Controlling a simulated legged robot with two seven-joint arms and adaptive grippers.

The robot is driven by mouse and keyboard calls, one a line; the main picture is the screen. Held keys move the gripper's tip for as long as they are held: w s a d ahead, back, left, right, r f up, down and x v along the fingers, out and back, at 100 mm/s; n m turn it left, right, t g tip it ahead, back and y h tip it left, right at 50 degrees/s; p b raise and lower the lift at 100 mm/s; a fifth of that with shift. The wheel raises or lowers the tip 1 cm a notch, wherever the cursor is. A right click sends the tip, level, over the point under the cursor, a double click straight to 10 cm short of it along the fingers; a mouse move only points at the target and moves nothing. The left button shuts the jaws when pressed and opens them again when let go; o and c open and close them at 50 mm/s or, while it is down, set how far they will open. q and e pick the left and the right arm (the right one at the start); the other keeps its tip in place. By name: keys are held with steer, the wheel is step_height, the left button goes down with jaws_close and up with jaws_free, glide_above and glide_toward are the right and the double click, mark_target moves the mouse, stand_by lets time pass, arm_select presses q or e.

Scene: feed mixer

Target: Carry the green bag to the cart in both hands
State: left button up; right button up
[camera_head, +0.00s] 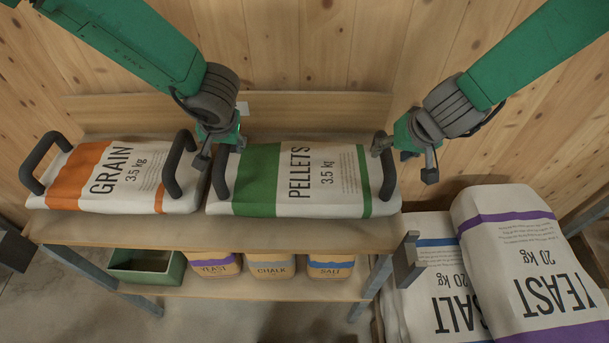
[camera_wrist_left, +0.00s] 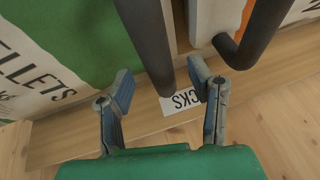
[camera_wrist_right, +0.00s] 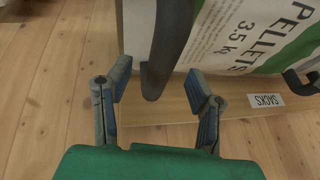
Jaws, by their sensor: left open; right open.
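The green bag (camera_head: 260,182), a white PELLETS sack with green bands, lies on the wooden bench top with a dark handle at each end. My left gripper (camera_head: 218,158) is open at its left handle; in the left wrist view that handle (camera_wrist_left: 148,45) reaches down between the open fingers (camera_wrist_left: 165,92). My right gripper (camera_head: 405,162) is open at its right handle (camera_head: 384,165); in the right wrist view the handle (camera_wrist_right: 168,45) stands between the open fingers (camera_wrist_right: 157,88). Neither gripper is closed on a handle. I cannot make out a cart.
An orange-banded GRAIN bag (camera_head: 112,182) lies close on the left, its handle (camera_head: 180,165) near my left gripper. Large SALT (camera_head: 432,290) and YEAST (camera_head: 520,250) sacks stand at the right. A green bin (camera_head: 146,266) and small sacks sit on the lower shelf.

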arm_select(q)
steer(key=shift+x, duration=1.4)
arm_select(e)
steer(key=shift+x, duration=1.4)
arm_select(q)
jaws_close()
arm_select(e)
jaws_close()
arm_select(q)
steer(key=shift+w+r, duration=0.15)
steer(key=shift+r, duration=0.05)
arm_select(e)
steer(key=shift+w+r, duration=0.15)
steer(key=shift+w, duration=0.05)
